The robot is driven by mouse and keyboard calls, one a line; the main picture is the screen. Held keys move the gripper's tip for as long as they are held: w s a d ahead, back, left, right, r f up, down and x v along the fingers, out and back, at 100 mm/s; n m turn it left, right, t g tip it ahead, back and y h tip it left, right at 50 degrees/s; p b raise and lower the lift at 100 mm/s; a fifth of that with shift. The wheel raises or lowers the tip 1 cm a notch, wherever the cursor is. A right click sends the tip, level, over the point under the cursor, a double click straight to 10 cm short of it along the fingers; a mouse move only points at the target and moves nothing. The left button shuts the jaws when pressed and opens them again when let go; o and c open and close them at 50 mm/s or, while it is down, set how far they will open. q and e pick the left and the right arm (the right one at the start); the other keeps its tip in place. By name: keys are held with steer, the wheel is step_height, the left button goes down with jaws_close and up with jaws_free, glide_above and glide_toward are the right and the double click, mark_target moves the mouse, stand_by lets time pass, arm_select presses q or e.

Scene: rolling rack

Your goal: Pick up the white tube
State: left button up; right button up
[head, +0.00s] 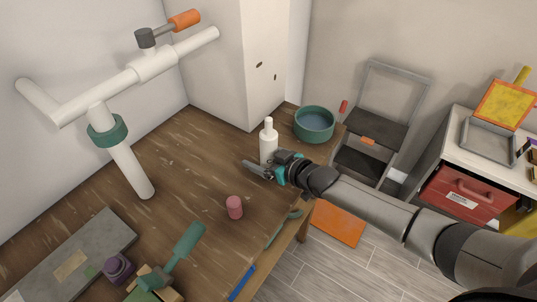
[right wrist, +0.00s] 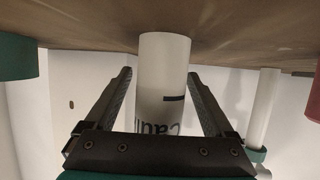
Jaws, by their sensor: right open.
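The white tube (head: 268,147) stands upright on the wooden table, near the corner of the white column, with a narrow nozzle on top. My right gripper (head: 254,168) is open and low over the table, close to the tube's near side. In the right wrist view, which shows the table at the top, the tube (right wrist: 163,85) with dark lettering appears between the two open fingers (right wrist: 160,76). A gap shows on each side, so neither finger visibly touches it. How deep the tube sits between the fingers I cannot tell. My left gripper is out of view.
A teal bowl (head: 314,125) stands right of the tube. A pink cylinder (head: 235,207) stands in front of my gripper. A white pipe assembly (head: 128,168) with a green collar rises at the left. A green-handled tool (head: 183,249) and grey slab (head: 75,257) lie at the front.

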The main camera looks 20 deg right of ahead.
steer(key=shift+w+a+f, duration=0.1)
steer(key=shift+w+a, duration=0.05)
steer(key=shift+w, duration=0.1)
jaws_close()
stand_by(0.6)
steer(key=shift+r, duration=0.8)
step_height(320, 180, up, 19)
steer(key=p, duration=0.4)
steer(key=shift+f, duration=0.2)
